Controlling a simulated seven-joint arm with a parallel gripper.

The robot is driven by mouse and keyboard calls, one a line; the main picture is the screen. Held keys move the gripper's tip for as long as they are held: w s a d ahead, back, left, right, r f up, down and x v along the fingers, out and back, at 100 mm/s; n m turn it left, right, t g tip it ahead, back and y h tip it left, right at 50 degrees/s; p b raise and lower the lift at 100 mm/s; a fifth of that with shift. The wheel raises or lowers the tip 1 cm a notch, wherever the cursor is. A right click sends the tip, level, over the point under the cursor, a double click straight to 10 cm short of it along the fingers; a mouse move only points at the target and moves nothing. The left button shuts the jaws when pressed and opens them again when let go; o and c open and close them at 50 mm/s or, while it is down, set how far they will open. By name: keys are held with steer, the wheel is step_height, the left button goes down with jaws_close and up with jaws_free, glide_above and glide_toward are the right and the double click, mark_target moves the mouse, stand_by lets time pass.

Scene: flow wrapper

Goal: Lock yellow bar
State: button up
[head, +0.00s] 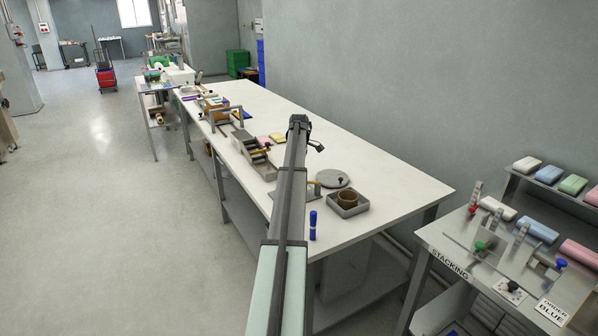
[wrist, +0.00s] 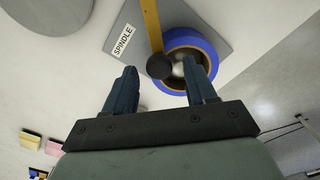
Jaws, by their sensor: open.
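The yellow bar (wrist: 151,25) runs down from the top edge in the wrist view and ends in a round black knob (wrist: 160,66). The knob overlaps the left edge of a blue ring-shaped roll (wrist: 205,50) with a brown inside and a pale metal post in it. Both are at a grey plate (wrist: 205,14) labelled SPINDLE. My gripper (wrist: 162,82) is open and empty, its two dark fingers apart, with the knob between and just beyond their tips in the picture. Contact cannot be told.
A round grey disc (head: 332,179) and a grey tray (head: 348,204) holding a brown ring lie right of the spindle. A blue upright object (head: 312,225) stands near the table's front end. Several fixtures line the table's left side; its right side is mostly clear.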

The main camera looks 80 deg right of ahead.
jaws_close()
stand_by(0.3)
steer(key=shift+s+a+n, duration=0.2)
steer(key=shift+a+n, duration=0.7)
steer(key=shift+n, duration=0.5)
jaws_free()
step_height(320, 180, up, 14)
stand_by(0.3)
steer(key=shift+f, duration=0.1)
stand_by(0.4)
